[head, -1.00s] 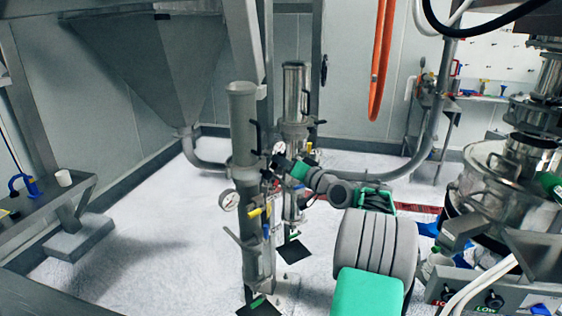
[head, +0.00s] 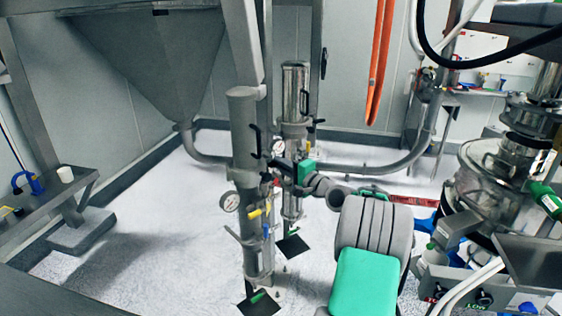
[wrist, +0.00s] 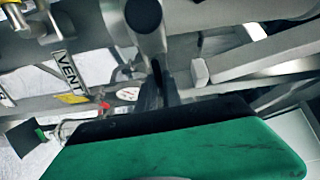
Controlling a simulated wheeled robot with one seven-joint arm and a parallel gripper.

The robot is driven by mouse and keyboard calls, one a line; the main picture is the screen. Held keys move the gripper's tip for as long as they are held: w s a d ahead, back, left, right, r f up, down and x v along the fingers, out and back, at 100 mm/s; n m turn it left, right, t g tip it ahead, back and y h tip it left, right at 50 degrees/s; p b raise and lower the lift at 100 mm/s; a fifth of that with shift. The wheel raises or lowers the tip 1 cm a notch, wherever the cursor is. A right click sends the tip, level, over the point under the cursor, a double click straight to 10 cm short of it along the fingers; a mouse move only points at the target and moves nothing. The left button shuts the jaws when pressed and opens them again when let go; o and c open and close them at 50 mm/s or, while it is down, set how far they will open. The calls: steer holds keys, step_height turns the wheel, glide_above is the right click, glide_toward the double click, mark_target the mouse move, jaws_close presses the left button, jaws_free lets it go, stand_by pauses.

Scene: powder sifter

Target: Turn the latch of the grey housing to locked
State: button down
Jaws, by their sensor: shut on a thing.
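The grey housing (head: 246,140) is an upright matte grey cylinder in the middle of the head view, with a dial gauge (head: 229,201) on its lower left. My gripper (head: 277,163) is at the right side of this housing, at mid height. In the wrist view my gripper (wrist: 158,88) has its dark fingers closed at the lower end of a dark, round-ended lever (wrist: 144,17), which looks like the latch. The fingers and my green wrist cover hide part of it, and I cannot read its locked or unlocked marking.
A polished steel cylinder (head: 294,95) stands close behind the grey housing. A yellow-handled valve (head: 258,212) sits lower on the front housing. A tag reading VENT (wrist: 70,72) hangs nearby. A steel sifter (head: 500,165) stands at right.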

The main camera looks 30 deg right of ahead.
steer(key=shift+m, duration=0.4)
steer(key=c, duration=1.5)
jaws_free()
steer(key=s+b, duration=0.2)
steer(key=s, duration=0.6)
steer(key=shift+d, duration=0.45)
